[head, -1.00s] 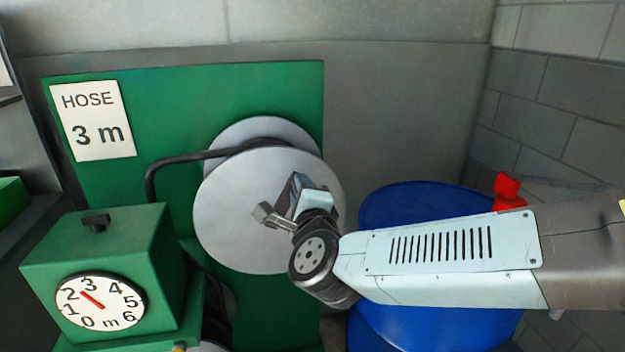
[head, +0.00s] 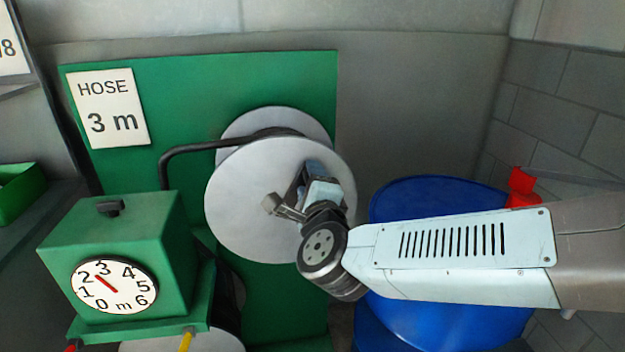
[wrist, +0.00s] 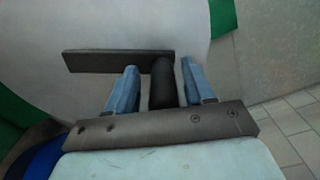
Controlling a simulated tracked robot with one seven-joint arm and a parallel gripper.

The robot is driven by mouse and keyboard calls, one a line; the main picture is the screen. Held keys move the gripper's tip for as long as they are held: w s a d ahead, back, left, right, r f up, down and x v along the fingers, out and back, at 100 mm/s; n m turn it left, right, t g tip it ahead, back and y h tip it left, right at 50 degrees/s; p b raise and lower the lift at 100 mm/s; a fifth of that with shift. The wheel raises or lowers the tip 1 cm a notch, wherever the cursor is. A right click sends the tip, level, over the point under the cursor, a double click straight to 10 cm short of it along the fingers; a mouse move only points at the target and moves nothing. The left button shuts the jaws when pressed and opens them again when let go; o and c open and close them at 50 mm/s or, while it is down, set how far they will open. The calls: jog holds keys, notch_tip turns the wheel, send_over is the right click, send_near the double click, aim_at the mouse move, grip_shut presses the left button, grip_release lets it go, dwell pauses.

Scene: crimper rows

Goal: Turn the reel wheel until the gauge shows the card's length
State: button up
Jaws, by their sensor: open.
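The reel wheel (head: 245,220) is a pale grey disc in front of a green panel, and a black hose runs from behind it. The card (head: 112,110) on the panel reads "HOSE 3 m". The gauge (head: 123,303) is a white dial marked 0 to 6 m on a green box. Its red needle points between 2 and 3. My gripper (wrist: 157,68) is open at the wheel's face. In the wrist view a dark round handle (wrist: 161,88) stands between its two blue fingers, with visible gaps, and a dark crank bar (wrist: 110,61) reaches left. In the head view my gripper partly hides the crank.
A blue barrel (head: 425,195) stands right of the wheel, behind and below my arm. A red piece (head: 521,183) is at the barrel's right. A block wall closes the right side. A green bin (head: 20,190) is at the far left.

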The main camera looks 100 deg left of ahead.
jog(key=v, duration=1.3)
jog(key=shift+d, duration=0.35)
jog(key=shift+w, duration=0.2)
